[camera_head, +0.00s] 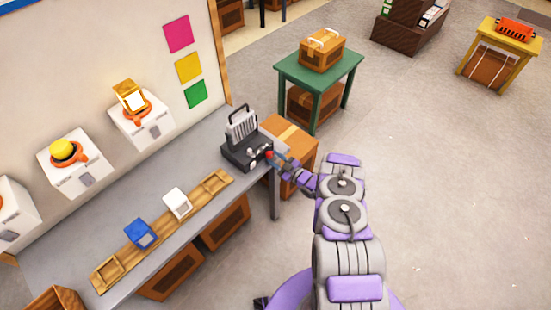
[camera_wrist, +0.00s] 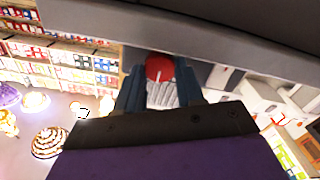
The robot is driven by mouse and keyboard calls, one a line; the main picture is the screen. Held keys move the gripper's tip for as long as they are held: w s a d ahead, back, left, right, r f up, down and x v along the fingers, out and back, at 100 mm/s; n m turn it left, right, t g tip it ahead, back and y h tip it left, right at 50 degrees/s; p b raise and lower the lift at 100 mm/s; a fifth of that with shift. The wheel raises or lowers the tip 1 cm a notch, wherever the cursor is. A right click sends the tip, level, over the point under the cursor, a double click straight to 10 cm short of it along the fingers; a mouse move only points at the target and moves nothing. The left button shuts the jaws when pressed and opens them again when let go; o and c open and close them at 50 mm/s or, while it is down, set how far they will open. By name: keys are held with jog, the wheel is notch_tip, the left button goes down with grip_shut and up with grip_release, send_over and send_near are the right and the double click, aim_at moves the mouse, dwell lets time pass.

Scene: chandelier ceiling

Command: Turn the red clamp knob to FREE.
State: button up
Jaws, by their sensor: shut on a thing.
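The red clamp knob (camera_wrist: 159,67) sits between the two fingers of my gripper (camera_wrist: 160,85) in the wrist view. My gripper is shut on it. In the head view the knob (camera_head: 269,154) is a small red spot on the front right of a dark clamp device (camera_head: 240,155) with a ribbed grey block and a black handle on top. The device stands at the right end of the grey bench. My gripper (camera_head: 275,157) reaches it from the right. The knob's pointer and any FREE marking are too small or hidden to read.
The grey bench (camera_head: 75,235) carries a wooden rack (camera_head: 160,232) with a blue block (camera_head: 140,233) and a white block (camera_head: 177,203). A green table (camera_head: 290,72) with a wooden box (camera_head: 322,50) stands behind. A cardboard box (camera_head: 296,140) is beside the bench. The floor at right is open.

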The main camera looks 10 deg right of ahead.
jog(key=o, duration=0.8)
jog(key=shift+c, duration=0.2)
jog(key=p+v, duration=0.2)
jog(key=v, duration=1.5)
jog(key=shift+s+d+p, duration=0.15)
jog(key=shift+d+p, duration=0.05)
jog(key=shift+p, duration=0.2)
